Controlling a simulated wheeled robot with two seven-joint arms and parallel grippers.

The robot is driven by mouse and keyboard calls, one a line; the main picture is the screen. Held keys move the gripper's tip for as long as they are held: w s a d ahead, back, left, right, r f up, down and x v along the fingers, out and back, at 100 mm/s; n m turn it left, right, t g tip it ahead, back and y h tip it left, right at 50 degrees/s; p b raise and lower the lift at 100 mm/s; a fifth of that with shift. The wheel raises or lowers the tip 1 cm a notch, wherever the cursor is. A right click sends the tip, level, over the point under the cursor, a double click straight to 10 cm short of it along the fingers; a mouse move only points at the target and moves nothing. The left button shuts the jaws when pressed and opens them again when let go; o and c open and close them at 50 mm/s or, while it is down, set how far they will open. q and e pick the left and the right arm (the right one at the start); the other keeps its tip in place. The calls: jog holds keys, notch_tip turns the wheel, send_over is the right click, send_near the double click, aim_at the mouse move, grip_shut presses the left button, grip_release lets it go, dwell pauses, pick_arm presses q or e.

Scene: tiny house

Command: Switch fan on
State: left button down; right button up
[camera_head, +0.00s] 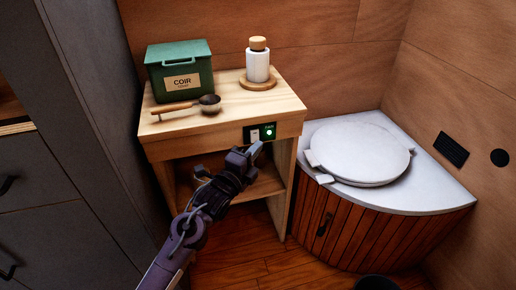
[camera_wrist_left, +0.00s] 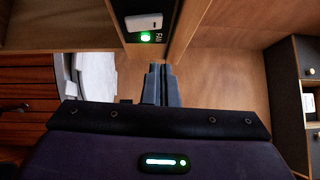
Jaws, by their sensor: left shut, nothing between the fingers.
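The fan switch panel (camera_head: 247,134) is a small black plate on the front edge of the wooden stand. It has a white rocker (camera_head: 255,135) and a lit green light (camera_head: 269,132). In the left wrist view the panel (camera_wrist_left: 127,10) carries the label FAN, the white rocker (camera_wrist_left: 144,22) and the glowing green light (camera_wrist_left: 145,37). My left gripper (camera_head: 255,150) is shut and empty, with its tips just below the panel in the head view. The closed fingers (camera_wrist_left: 160,82) show below the light in the wrist view; contact cannot be told. My right gripper is not in view.
On the stand top (camera_head: 225,119) are a green COIR box (camera_head: 180,68), a scoop (camera_head: 209,104) and a white bottle (camera_head: 258,66) on a wooden coaster. A round white lid (camera_head: 360,150) lies on the corner unit at right. Grey drawers (camera_head: 40,190) stand at left.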

pick_arm(q)
jog(key=v, duration=0.9)
jog(key=shift+a+r+p, duration=0.2)
jog(key=shift+r+p, duration=0.15)
jog(key=shift+r, duration=0.3)
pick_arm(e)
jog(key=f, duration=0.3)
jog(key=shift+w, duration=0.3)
pick_arm(q)
jog(key=shift+s, duration=0.1)
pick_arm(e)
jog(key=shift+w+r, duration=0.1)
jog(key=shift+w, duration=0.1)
